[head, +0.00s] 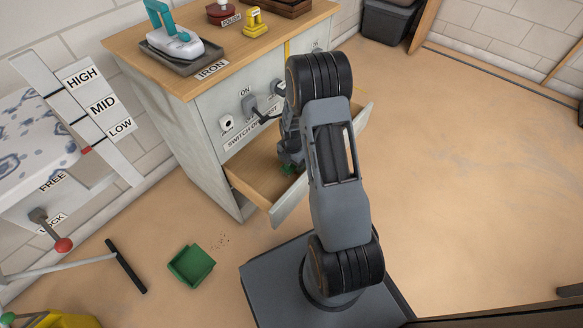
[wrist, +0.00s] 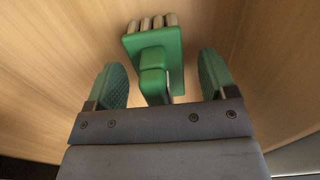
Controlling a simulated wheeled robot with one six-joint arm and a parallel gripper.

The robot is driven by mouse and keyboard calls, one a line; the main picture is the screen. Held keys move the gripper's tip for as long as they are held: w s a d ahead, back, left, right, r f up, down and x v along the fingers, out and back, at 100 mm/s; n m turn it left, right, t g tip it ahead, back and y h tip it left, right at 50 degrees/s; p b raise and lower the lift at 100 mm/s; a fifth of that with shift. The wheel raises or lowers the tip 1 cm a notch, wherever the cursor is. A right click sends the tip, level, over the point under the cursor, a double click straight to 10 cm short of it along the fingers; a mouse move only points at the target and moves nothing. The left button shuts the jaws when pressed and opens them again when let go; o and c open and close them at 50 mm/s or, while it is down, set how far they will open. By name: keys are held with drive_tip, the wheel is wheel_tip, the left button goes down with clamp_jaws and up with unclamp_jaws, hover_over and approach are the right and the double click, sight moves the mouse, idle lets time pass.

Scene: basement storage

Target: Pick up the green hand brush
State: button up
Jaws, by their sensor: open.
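The green hand brush (wrist: 155,45) lies in the open drawer (head: 255,180), with its pale bristles at the far end in the wrist view. In the head view only a small green bit of it (head: 288,170) shows below my gripper. My gripper (wrist: 162,78) is open, with one green-padded finger on each side of the brush's handle. Gaps show between the handle and both fingers. The handle's near end is hidden behind the gripper body.
The drawer walls stand close around my gripper. A cabinet (head: 225,110) above carries an iron (head: 174,40) on a dark tray. A green dustpan (head: 191,266) lies on the floor near some crumbs. An ironing board (head: 35,140) stands at left. The floor at right is clear.

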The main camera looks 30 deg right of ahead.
drive_tip(key=shift+c, duration=0.3)
drive_tip(key=c, duration=1)
wheel_tip(320, 180, up, 10)
drive_tip(key=p, duration=0.4)
drive_tip(key=o, duration=0.4)
drive_tip(key=shift+c, duration=1.4)
